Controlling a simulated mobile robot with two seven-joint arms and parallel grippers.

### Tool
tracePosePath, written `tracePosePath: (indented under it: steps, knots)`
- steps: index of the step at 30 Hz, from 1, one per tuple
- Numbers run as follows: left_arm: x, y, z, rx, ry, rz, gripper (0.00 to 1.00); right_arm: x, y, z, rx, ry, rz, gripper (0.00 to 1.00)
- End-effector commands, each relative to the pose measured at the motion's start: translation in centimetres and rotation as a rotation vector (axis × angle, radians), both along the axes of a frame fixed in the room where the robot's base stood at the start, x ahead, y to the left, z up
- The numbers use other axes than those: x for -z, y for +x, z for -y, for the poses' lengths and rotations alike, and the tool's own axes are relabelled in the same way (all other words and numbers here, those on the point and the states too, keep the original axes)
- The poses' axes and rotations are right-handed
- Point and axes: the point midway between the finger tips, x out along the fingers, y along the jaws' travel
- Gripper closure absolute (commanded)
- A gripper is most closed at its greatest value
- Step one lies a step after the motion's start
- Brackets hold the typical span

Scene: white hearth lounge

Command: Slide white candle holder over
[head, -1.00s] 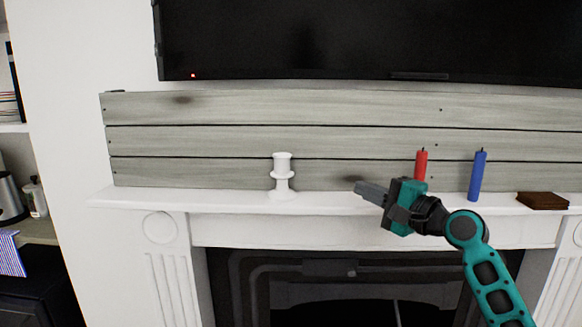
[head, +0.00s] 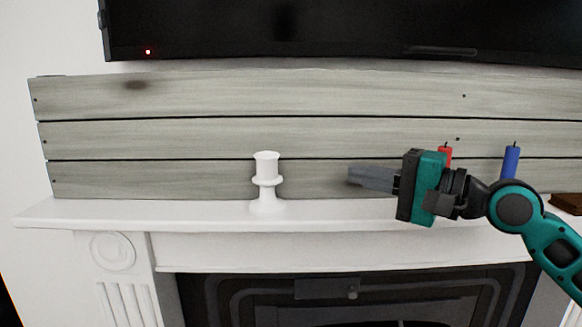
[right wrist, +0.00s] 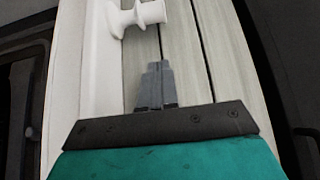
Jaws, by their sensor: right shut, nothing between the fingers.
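The white candle holder (head: 266,182) stands upright on the white mantel shelf (head: 170,216), left of centre in the head view. It also shows at the top of the right wrist view (right wrist: 137,15), ahead of the fingers and to their left. My right gripper (head: 350,176) points left toward the holder from its right side, above the shelf. Its fingers (right wrist: 154,68) are shut and empty, with a clear gap to the holder. My left gripper does not show.
A red candle (head: 445,153) is partly hidden behind my right gripper. A blue candle (head: 511,162) and a dark brown block (head: 567,203) stand farther right. Grey planks (head: 200,138) back the shelf, with a black screen (head: 330,28) above. The shelf left of the holder is clear.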

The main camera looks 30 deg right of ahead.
Motion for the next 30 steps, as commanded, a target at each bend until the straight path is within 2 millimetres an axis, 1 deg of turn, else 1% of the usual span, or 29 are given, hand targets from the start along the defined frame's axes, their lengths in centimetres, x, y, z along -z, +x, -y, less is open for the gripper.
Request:
tracePosePath:
  steps: [3, 11, 17, 26, 30]
  knots:
    - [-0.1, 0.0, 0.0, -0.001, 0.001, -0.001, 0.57, 0.0, 1.7, -0.8, -0.004, -0.006, -0.002, 1.0]
    - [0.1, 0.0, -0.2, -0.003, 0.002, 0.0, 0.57, 0.0, 5.3, -2.2, -0.003, -0.008, 0.002, 1.0]
    - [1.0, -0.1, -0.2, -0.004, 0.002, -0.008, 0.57, 0.1, 7.6, -3.1, -0.001, -0.009, 0.006, 1.0]
    - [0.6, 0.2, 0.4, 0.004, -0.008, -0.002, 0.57, 0.0, 8.4, -4.9, -0.001, -0.004, 0.005, 1.0]
    - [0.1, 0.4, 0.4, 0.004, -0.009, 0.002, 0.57, -0.2, 8.7, -5.5, 0.0, 0.001, 0.004, 1.0]
